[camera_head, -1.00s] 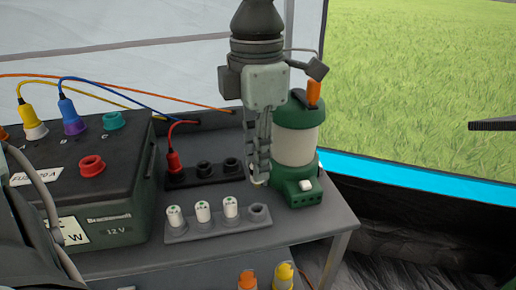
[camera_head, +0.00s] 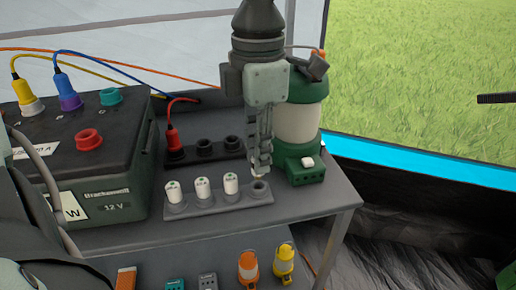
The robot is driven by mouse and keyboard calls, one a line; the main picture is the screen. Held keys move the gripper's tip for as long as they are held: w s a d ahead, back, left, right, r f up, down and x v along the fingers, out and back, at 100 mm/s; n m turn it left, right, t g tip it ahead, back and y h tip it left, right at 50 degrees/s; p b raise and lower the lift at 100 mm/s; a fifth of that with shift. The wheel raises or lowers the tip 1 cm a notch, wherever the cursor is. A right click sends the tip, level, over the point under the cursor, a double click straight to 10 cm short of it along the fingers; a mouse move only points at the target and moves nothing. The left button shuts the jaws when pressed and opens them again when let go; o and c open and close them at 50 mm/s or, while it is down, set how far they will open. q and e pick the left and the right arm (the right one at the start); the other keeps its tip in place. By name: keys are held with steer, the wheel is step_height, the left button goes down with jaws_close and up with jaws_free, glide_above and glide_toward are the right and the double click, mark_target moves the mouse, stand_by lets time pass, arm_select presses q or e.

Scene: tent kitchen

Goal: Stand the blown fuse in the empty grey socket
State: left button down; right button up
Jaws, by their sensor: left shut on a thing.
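The grey socket strip (camera_head: 222,204) lies along the front of the table, with three white fuses (camera_head: 202,188) standing in it. The empty grey socket (camera_head: 261,190) is at its right end. My left gripper (camera_head: 259,165) points straight down right over that socket. It is shut on the blown fuse (camera_head: 258,177), of which only a small pale end shows below the fingertips. The fingers hide the rest. The fuse's lower end is very close to the socket's mouth; I cannot tell whether it touches. My right gripper is not in view.
A green lantern (camera_head: 299,122) stands close to the right of my left gripper. Behind is a black socket strip (camera_head: 224,150) with a red plug (camera_head: 173,138). A dark 12 V box (camera_head: 92,150) with cables fills the left. Orange and yellow plugs (camera_head: 248,266) are on a lower shelf.

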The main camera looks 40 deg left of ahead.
arm_select(q)
steer(key=shift+b, duration=0.5)
stand_by(0.7)
steer(key=shift+b, duration=0.5)
stand_by(0.6)
steer(key=shift+f+b, duration=1.55)
steer(key=shift+b, duration=0.25)
steer(key=c, duration=1.3)
jaws_free()
steer(key=shift+r, duration=0.15)
step_height(320, 180, up, 12)
steer(key=shift+f, duration=0.1)
